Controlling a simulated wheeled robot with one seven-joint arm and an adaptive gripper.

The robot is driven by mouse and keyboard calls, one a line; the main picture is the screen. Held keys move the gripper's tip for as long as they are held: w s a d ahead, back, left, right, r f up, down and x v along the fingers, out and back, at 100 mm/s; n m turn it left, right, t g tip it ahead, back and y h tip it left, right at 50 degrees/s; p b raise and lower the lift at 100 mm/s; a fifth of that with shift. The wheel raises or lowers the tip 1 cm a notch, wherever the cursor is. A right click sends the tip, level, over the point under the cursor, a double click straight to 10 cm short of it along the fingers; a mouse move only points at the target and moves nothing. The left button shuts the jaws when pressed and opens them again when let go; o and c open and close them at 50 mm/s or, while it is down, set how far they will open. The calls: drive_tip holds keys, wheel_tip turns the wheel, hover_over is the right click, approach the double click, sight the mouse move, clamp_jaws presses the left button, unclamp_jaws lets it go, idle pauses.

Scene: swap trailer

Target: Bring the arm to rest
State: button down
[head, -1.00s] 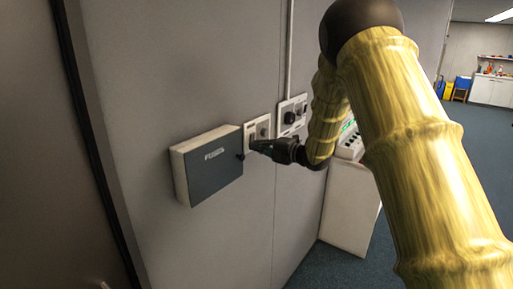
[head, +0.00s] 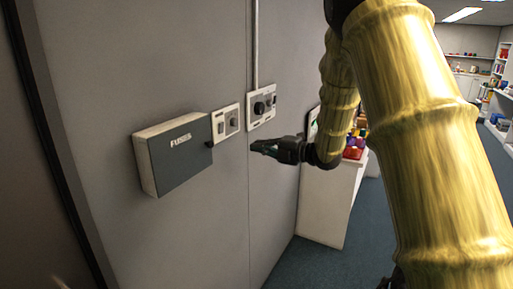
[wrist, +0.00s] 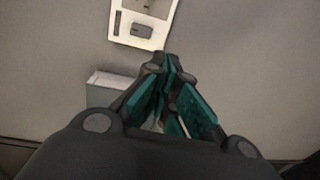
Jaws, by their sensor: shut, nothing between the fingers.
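My gripper (head: 262,148) is shut and empty at the end of my yellow, bamboo-like arm (head: 415,130). In the head view it is in front of the grey wall panel, just right of and below the switch plate. In the wrist view the teal-padded fingers (wrist: 168,85) meet at their tips. The wall plate (wrist: 145,20) shows beyond the tips, apart from them as far as I can tell.
A dark-fronted fuse box (head: 180,155) juts from the wall at left. A switch plate (head: 226,122) and a plate with a round knob (head: 262,107) are beside it. A white cabinet (head: 325,205) with coloured items stands behind my gripper. Blue floor is open at right.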

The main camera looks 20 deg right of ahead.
idle(0.3)
drive_tip(key=s+a+f+m+h, duration=0.2)
drive_tip(key=f+m, duration=0.3)
drive_tip(key=f, duration=0.7)
drive_tip(key=s+a+f+m+h, duration=0.15)
drive_tip(key=f+m, duration=0.25)
drive_tip(key=f, duration=0.7)
drive_tip(key=s+a+f+m+g+h+b, duration=0.1)
drive_tip(key=s+f+m+g+h, duration=0.15)
drive_tip(key=s+f, duration=0.45)
drive_tip(key=s+a+f+m+g+h, duration=0.1)
drive_tip(key=s+f+m, duration=0.3)
drive_tip(key=f, duration=0.5)
drive_tip(key=s+a+f+m+g+h, duration=0.1)
drive_tip(key=s+f+m+g, duration=0.2)
drive_tip(key=s, duration=1)
drive_tip(key=s+a+f+m+g+h, duration=0.1)
drive_tip(key=s+a+f+m+g, duration=0.1)
drive_tip(key=s+f, duration=0.7)
drive_tip(key=s+a+f+m+g+h+b, duration=0.1)
drive_tip(key=s+f+m+g, duration=0.3)
drive_tip(key=s, duration=1.3)
wheel_tip(320, 180, down, 3)
drive_tip(key=shift+s+a+m+g+h, duration=0.15)
drive_tip(key=shift+a+m+g+h, duration=0.25)
drive_tip(key=shift+m, duration=0.45)
